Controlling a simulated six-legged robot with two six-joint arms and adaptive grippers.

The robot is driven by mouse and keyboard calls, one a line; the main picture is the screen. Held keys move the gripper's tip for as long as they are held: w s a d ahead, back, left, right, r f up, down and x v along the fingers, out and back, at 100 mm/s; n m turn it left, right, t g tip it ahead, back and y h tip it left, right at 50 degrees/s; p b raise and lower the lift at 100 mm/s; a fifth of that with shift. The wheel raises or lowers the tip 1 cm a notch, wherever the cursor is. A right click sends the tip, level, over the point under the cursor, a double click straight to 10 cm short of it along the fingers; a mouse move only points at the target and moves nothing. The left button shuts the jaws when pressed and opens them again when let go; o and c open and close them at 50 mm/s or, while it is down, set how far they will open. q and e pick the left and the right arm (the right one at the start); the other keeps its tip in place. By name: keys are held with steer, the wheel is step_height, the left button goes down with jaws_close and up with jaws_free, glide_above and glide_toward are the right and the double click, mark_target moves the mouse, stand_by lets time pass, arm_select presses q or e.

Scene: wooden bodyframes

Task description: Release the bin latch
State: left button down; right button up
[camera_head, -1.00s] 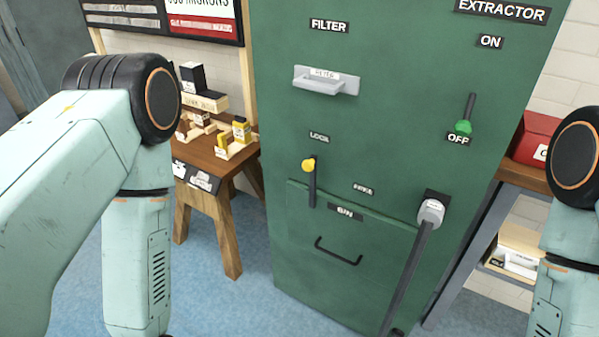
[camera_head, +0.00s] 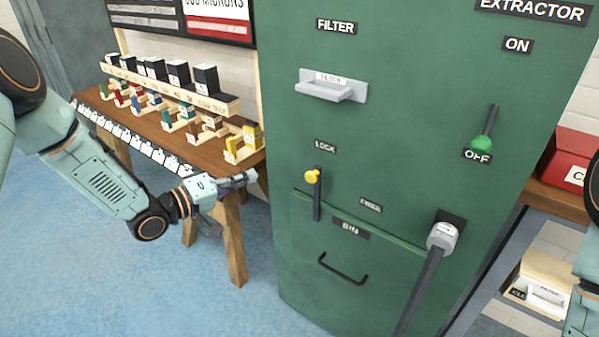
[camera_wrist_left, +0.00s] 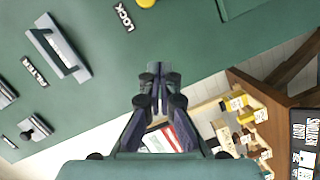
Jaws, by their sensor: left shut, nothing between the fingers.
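The bin latch (camera_head: 317,194) is a dark upright bar with a yellow knob (camera_head: 312,176), under a LOCK label on the green extractor cabinet. It spans the top edge of the bin front (camera_head: 320,262), which has a black handle (camera_head: 343,270). My left gripper (camera_head: 252,176) is shut and empty, left of the latch and apart from it, pointing right. In the left wrist view its fingertips (camera_wrist_left: 159,72) are together, and the yellow knob (camera_wrist_left: 146,3) is cut by the top edge. My right gripper is not in view; only part of that arm shows at the right edge.
A wooden bench (camera_head: 185,137) with several small coloured blocks and black boxes stands left of the cabinet, close behind my left gripper. A grey filter handle (camera_head: 332,87) juts out above the latch. A green-knobbed lever (camera_head: 483,141) is at OFF.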

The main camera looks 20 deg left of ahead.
arm_select(q)
steer(key=w+d+f+n+b, duration=0.1)
steer(key=w+d+b, duration=0.2)
steer(key=w+d, duration=0.3)
steer(key=d, duration=0.3)
steer(key=shift+f, duration=0.15)
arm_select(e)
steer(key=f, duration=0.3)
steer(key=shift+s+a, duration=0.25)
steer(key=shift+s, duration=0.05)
arm_select(q)
steer(key=shift+w+d, duration=0.1)
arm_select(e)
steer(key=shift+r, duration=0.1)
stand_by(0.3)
arm_select(q)
steer(key=shift+d, duration=0.1)
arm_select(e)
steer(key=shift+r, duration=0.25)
arm_select(q)
steer(key=shift+m+p, duration=0.3)
